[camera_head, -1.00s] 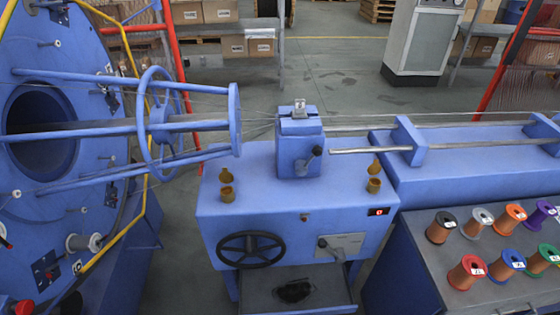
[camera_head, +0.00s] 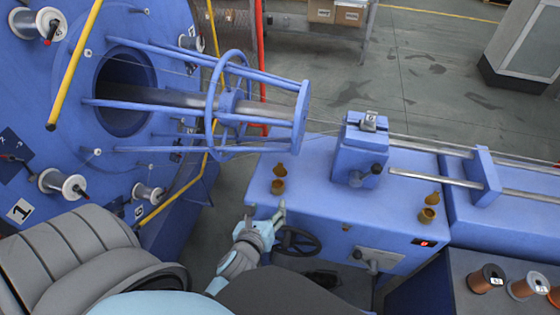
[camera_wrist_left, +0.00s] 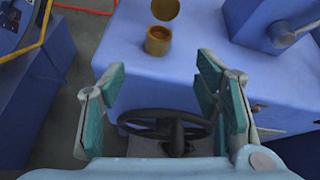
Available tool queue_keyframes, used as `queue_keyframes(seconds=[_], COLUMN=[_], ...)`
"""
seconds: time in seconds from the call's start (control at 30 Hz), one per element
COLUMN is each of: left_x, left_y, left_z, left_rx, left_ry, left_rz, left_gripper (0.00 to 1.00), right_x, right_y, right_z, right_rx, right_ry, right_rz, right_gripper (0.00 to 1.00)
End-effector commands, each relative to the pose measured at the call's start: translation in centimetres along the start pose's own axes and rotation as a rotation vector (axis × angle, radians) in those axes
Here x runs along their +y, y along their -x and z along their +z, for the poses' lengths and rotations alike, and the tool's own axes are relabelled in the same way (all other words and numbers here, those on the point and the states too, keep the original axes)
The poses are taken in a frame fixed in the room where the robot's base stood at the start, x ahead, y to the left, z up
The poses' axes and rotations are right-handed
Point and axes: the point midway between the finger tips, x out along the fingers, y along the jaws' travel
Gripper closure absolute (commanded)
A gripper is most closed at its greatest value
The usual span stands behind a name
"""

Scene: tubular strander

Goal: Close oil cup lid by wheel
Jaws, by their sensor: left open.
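The brass oil cup (camera_head: 278,187) near the black handwheel (camera_head: 298,242) stands on the left of the blue machine top, with its round lid (camera_head: 280,170) raised open at its back. In the left wrist view the cup (camera_wrist_left: 158,41) and its upright lid (camera_wrist_left: 165,9) show ahead of the fingers. My left gripper (camera_head: 265,213) is open and empty at the machine's front edge, short of the cup and not touching it. In the left wrist view the open gripper (camera_wrist_left: 163,78) has the handwheel (camera_wrist_left: 170,128) showing between its fingers. My right gripper is out of view.
A second oil cup (camera_head: 427,215) with its lid raised stands farther right on the same top. The blue clamp block (camera_head: 359,155) with a dark knob lies between the cups. The strander's blue ring cage (camera_head: 301,118) overhangs behind the left cup.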

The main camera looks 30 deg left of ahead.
Motion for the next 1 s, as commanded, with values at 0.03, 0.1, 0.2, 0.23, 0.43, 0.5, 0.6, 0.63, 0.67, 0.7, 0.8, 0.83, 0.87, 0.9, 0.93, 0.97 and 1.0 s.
queue_keyframes(seconds=[0.03, 0.1, 0.2, 0.23, 0.43, 0.5, 0.6, 0.63, 0.67, 0.7, 0.8, 0.83, 0.87, 0.9, 0.93, 0.97, 1.0], left_x=[-0.5, -0.8, -0.8, -0.8, -0.7, -0.7, -0.7, -0.7, -0.7, -0.7, -0.7, -0.8, -0.8, -0.8, -0.8, -0.8, -0.8], left_y=[0.7, 0.9, -0.3, -0.9, -6.7, -8.7, -11.0, -11.6, -12.0, -12.5, -13.2, -13.3, -13.3, -13.3, -13.3, -13.3, -13.3], left_z=[2.2, 3.7, 4.0, 4.0, 4.3, 4.4, 4.7, 4.7, 4.8, 4.8, 5.0, 5.0, 5.1, 5.1, 5.1, 5.1, 5.1], left_rx=[-0.044, -0.082, -0.094, -0.094, -0.094, -0.093, -0.093, -0.091, -0.091, -0.090, -0.090, -0.090, -0.090, -0.090, -0.090, -0.090, -0.090], left_ry=[-0.105, -0.207, -0.242, -0.241, -0.238, -0.237, -0.236, -0.235, -0.235, -0.235, -0.235, -0.234, -0.234, -0.234, -0.234, -0.234, -0.234], left_rz=[-0.002, 0.002, 0.003, 0.003, 0.004, 0.004, 0.005, 0.005, 0.005, 0.005, 0.005, 0.005, 0.004, 0.004, 0.004, 0.004, 0.004], left_gripper=[0.43, 0.43, 0.43, 0.43, 0.43, 0.43, 0.43, 0.43, 0.43, 0.43, 0.43, 0.43, 0.43, 0.43, 0.43, 0.43, 0.43], right_x=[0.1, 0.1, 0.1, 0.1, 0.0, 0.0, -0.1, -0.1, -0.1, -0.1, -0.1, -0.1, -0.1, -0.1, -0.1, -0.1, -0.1], right_y=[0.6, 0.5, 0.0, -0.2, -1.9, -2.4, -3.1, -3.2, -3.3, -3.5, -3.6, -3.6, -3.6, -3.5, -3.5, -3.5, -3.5], right_z=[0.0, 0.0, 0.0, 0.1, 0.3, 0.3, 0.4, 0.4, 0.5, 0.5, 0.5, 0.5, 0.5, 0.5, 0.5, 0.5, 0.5], right_rx=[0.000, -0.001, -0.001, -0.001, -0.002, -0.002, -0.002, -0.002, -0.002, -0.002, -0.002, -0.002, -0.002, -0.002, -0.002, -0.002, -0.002], right_ry=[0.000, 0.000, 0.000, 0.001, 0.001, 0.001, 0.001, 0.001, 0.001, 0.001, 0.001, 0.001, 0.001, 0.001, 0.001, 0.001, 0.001], right_rz=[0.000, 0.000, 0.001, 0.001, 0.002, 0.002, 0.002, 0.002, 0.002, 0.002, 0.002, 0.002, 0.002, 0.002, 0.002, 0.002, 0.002], right_gripper=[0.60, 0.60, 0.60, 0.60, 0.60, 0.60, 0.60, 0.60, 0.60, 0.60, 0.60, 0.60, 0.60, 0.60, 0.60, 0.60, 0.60])
